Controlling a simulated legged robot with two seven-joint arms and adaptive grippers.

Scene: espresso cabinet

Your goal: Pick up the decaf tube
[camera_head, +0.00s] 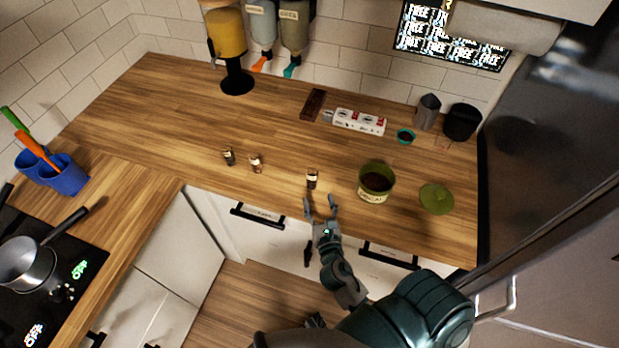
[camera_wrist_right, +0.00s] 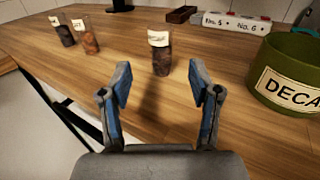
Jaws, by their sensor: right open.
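Three small tubes with white labels and dark contents stand upright on the wooden counter. The nearest tube (camera_head: 311,179) is just beyond my right gripper (camera_head: 320,207). The other two, a left tube (camera_head: 229,156) and a middle tube (camera_head: 255,163), stand farther left. I cannot read the labels well enough to tell which is decaf. In the right wrist view, the nearest tube (camera_wrist_right: 160,52) stands ahead, between the line of the open fingers of my right gripper (camera_wrist_right: 161,88). The gripper is empty and apart from the tube. My left gripper is not recognisable in view.
A green decaf tin (camera_head: 374,184) with dark contents stands right of the nearest tube, its green lid (camera_head: 436,198) beside it. Behind are a numbered white rack (camera_head: 359,122) and a dark wooden block (camera_head: 313,105). Drawer handles (camera_head: 257,215) line the counter's front.

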